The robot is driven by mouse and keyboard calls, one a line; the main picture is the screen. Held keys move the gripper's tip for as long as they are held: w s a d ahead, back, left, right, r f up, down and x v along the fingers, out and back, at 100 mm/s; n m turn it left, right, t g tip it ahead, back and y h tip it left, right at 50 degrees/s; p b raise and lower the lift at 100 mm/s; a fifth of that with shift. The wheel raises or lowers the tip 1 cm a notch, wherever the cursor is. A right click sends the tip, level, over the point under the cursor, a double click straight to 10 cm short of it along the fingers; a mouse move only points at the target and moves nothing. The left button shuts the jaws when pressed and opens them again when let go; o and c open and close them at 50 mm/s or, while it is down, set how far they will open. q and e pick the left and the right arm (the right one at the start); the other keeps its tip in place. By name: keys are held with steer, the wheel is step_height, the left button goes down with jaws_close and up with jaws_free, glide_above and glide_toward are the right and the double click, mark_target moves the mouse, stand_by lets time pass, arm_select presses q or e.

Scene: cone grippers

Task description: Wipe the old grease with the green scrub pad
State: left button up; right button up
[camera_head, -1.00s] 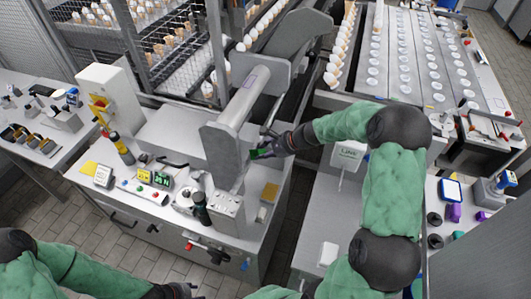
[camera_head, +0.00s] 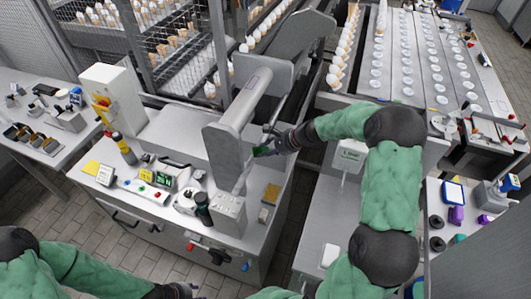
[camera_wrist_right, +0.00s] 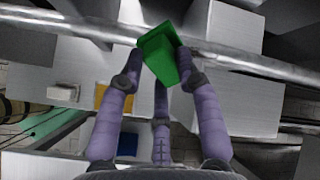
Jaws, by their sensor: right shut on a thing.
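The green scrub pad shows in the right wrist view (camera_wrist_right: 160,52) between the purple fingers of my right gripper (camera_wrist_right: 157,68), which is shut on it. In the head view the pad (camera_head: 261,150) is a small dark green patch at the tip of my right gripper (camera_head: 276,146), beside the grey machine column (camera_head: 222,155). I cannot tell whether the pad touches the machine. I cannot make out any old grease; the pad and hand may hide it. My left gripper (camera_head: 182,291) is at the bottom edge, partly cut off, and its fingers are unclear.
A metal bar crosses close by in the wrist view (camera_wrist_right: 250,65). A white-topped table (camera_head: 322,215) stands to the right.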

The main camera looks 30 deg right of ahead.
steer(key=shift+w+d+p, duration=0.4)
steer(key=shift+w+d, duration=0.9)
steer(key=shift+d, duration=0.2)
steer(key=shift+w+d+p, duration=0.4)
steer(key=shift+w+d, duration=0.85)
steer(key=shift+d, duration=0.25)
steer(key=shift+s+a+f+b, duration=0.1)
steer(key=shift+s+a+b, duration=0.4)
steer(key=shift+s+a, duration=0.75)
steer(key=shift+s+a+b, duration=0.45)
steer(key=shift+s+a, duration=0.5)
steer(key=shift+a, duration=0.45)
steer(key=shift+s+a+b, duration=0.55)
steer(key=shift+s+a, duration=0.5)
steer(key=shift+a, duration=0.15)
steer(key=shift+d+r, duration=0.1)
steer(key=shift+r, duration=0.1)
